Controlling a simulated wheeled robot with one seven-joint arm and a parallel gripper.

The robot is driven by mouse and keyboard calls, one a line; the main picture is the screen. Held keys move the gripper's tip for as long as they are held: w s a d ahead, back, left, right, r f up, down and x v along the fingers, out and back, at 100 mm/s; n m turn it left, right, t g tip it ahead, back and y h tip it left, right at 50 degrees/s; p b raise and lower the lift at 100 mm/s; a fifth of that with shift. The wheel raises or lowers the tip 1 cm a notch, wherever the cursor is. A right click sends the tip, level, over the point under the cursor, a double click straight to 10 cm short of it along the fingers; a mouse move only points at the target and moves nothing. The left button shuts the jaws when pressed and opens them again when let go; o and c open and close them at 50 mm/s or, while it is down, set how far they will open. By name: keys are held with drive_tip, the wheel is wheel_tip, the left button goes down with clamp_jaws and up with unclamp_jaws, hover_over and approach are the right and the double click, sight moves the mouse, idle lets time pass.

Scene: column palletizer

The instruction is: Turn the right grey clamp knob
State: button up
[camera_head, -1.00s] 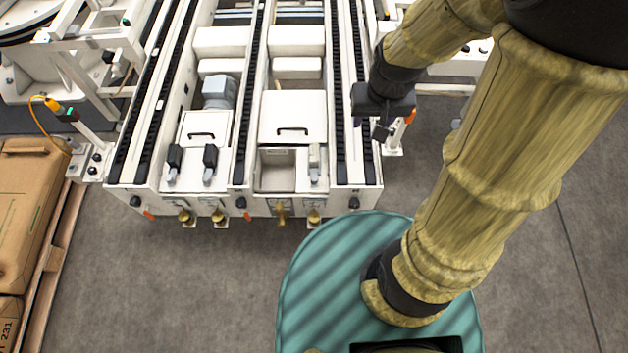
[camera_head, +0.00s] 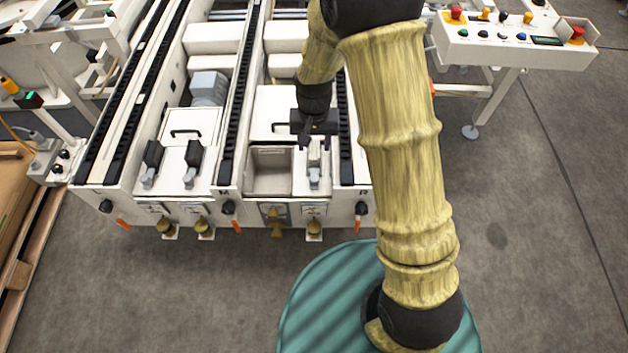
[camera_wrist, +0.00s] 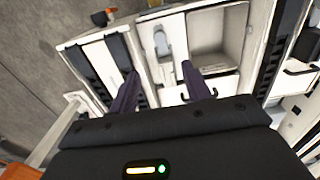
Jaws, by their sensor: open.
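The rightmost grey clamp knob (camera_head: 314,178) stands upright on the white deck at the conveyor's front end, right of an open recess. It also shows in the wrist view (camera_wrist: 161,44), ahead of the fingers and roughly in line with the gap between them. My gripper (camera_head: 314,142) is open and empty, with its fingers apart, just behind the knob in the head view. No contact with the knob shows; the height gap is hard to judge. Two more grey clamps with black upper parts, a left one (camera_head: 149,172) and a middle one (camera_head: 191,172), stand further left.
The white-walled recess (camera_head: 269,172) is beside the knob. A black chain rail (camera_head: 345,150) runs close on its right. Brass fittings (camera_head: 276,220) and orange-tipped levers stick out of the front face. A control panel (camera_head: 515,38) stands at the upper right. Floor at right is clear.

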sight(314, 178)
wheel_tip(314, 178, down, 17)
drive_tip(key=b, duration=0.3)
drive_tip(key=shift+f, duration=0.15)
idle(0.4)
drive_tip(key=c, duration=1)
